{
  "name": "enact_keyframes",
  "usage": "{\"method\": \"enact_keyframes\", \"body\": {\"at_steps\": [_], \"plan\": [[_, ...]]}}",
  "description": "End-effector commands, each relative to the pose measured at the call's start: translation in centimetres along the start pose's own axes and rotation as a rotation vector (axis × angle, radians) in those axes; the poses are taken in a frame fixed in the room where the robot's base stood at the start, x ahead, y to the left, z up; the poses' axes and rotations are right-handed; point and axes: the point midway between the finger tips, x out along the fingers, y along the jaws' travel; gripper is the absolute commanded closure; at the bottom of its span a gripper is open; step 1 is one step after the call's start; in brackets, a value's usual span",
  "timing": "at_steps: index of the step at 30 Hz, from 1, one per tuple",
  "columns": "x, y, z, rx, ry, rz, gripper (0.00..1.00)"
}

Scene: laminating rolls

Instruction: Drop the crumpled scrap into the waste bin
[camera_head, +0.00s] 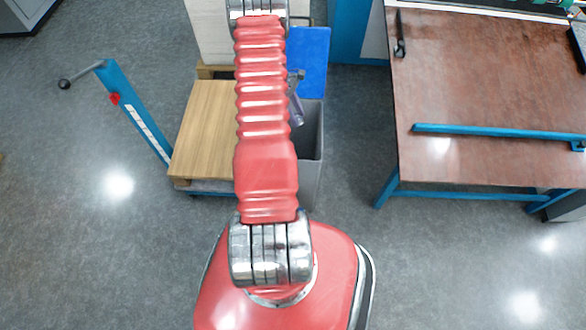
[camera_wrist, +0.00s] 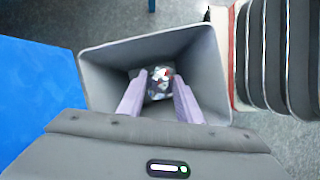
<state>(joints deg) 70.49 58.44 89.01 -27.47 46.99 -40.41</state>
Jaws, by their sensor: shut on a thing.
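The grey waste bin (camera_wrist: 208,62) fills the middle of the wrist view, its open mouth below my gripper. My gripper (camera_wrist: 160,80) has its two pale lilac fingers closed on the crumpled scrap (camera_wrist: 159,90). The scrap is a small ball with white, dark and red patches, seen against the bin's dark inside. In the head view the bin (camera_head: 311,178) stands right of my arm, which hides part of it. One finger of my gripper (camera_head: 297,110) shows at the bin's mouth there; the scrap is hidden in that view.
A brown-topped workbench (camera_head: 490,90) stands at the right. Grey floor (camera_head: 345,150) is clear between bin and bench.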

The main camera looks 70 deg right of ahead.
Motion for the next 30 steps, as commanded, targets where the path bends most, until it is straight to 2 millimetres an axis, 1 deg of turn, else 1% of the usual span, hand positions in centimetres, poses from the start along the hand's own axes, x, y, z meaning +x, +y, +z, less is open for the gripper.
{"method": "enact_keyframes", "body": {"at_steps": [9, 15, 19, 27, 28, 30], "plan": [[3.0, -0.1, -1.2, -0.001, -0.001, -0.002, 0.92], [4.3, 0.0, -1.8, -0.001, 0.000, 0.000, 0.92], [4.8, -0.1, -2.0, -0.002, -0.001, 0.000, 0.92], [4.8, -0.1, -2.0, -0.001, 0.000, 0.000, 0.92], [4.8, -0.1, -2.0, -0.001, 0.000, 0.000, 0.66], [4.8, -0.1, -2.0, -0.001, 0.000, 0.000, 0.61]]}}
